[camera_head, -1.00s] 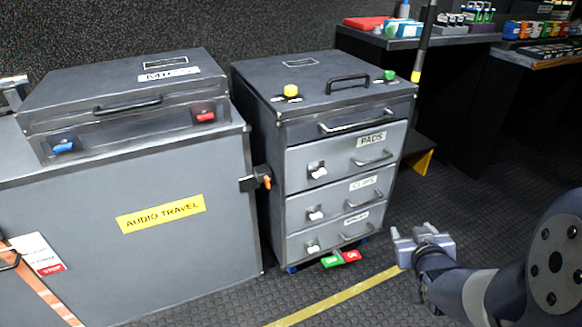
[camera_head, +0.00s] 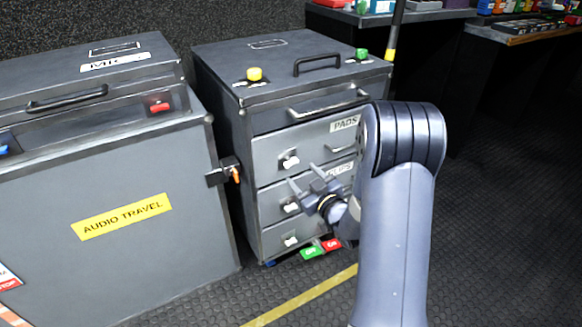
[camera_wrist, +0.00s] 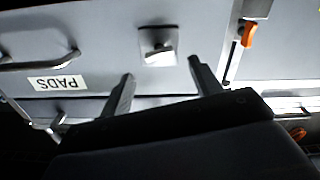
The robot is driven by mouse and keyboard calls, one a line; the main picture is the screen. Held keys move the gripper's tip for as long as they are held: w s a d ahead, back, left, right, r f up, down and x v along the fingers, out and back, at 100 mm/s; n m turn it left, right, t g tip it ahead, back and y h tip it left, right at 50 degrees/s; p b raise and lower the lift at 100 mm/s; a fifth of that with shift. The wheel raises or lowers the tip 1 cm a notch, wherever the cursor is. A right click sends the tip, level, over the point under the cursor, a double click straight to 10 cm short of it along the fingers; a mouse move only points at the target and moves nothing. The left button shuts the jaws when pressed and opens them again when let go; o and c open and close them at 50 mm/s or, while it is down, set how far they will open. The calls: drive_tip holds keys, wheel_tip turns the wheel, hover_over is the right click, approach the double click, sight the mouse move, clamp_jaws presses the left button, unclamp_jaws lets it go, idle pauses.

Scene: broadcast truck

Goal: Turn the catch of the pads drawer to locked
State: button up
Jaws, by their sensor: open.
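The pads drawer (camera_head: 310,148) is the grey drawer under the PADS label, at the top of the drawer stack, and it looks shut. Its catch (camera_head: 290,161) is a small pale knob on a plate at the drawer's left side. My gripper (camera_head: 304,178) is open and empty, just in front of the stack, below and right of this catch in the head view. The wrist view is upside down and shows the catch (camera_wrist: 158,50) ahead, between the lines of the two open fingers (camera_wrist: 160,72) and apart from them. I cannot tell the catch's setting.
Two lower drawers have similar catches (camera_head: 290,207). A grey case (camera_head: 100,240) with an orange-tipped latch (camera_head: 236,175) stands close at the left. Yellow and green knobs (camera_head: 254,74) sit on the stack's top. Green and red pedals (camera_head: 312,251) lie at its foot. The floor at right is clear.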

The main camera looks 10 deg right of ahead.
sight(293, 165)
drive_tip(key=x, duration=0.6)
drive_tip(key=shift+b, duration=0.4)
drive_tip(key=shift+c, duration=0.2)
drive_tip(key=shift+s, duration=0.1)
drive_tip(key=c, duration=1)
drive_tip(key=shift+o, duration=0.2)
drive_tip(key=shift+m, duration=1.6)
drive_tip(key=o, duration=1)
drive_tip(key=shift+d, duration=0.1)
